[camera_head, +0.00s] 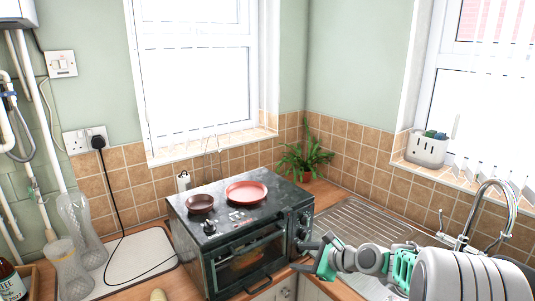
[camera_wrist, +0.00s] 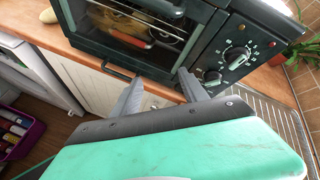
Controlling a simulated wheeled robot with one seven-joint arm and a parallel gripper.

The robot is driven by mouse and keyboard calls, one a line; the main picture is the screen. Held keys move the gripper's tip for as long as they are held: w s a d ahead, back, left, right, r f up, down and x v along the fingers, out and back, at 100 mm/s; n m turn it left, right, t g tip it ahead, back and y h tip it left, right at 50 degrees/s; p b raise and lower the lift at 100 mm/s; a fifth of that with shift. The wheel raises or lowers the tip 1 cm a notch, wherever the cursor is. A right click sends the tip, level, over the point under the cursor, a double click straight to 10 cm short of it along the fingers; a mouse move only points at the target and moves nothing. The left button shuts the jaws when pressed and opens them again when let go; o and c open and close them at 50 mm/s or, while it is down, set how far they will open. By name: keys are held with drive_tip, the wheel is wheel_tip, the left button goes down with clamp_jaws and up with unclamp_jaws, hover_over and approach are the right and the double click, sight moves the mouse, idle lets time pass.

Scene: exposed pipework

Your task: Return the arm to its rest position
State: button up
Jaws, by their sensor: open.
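My gripper (camera_head: 319,256) is in front of the right side of a black toaster oven in the head view, with my arm reaching in from the lower right. In the wrist view, the two grey fingers of my gripper (camera_wrist: 160,92) are spread apart with nothing between them. They point toward the counter's front edge, just below the oven's control knobs. Whether they touch anything is not clear.
The toaster oven (camera_head: 240,260) stands on the wooden counter, with a red plate (camera_head: 246,191) and a brown bowl (camera_head: 200,203) on top. A steel sink drainer (camera_head: 350,222), a tap (camera_head: 478,215) and a potted plant (camera_head: 303,160) are nearby. Glass vases (camera_head: 80,230) stand left.

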drive_tip(key=s+d+r+n+g+h, duration=0.2)
drive_tip(key=s+n+h, duration=0.2)
drive_tip(key=s+n, duration=0.6)
drive_tip(key=s+d+r+n+g+h, duration=0.1)
drive_tip(key=s+n+h, duration=0.3)
drive_tip(key=s+n, duration=0.7)
drive_tip(key=s+r+g, duration=0.1)
drive_tip(key=s, duration=0.5)
drive_tip(key=shift+s+d+r, duration=0.2)
drive_tip(key=shift+d+r, duration=0.1)
drive_tip(key=shift+d, duration=0.1)
drive_tip(key=shift+c, duration=0.4)
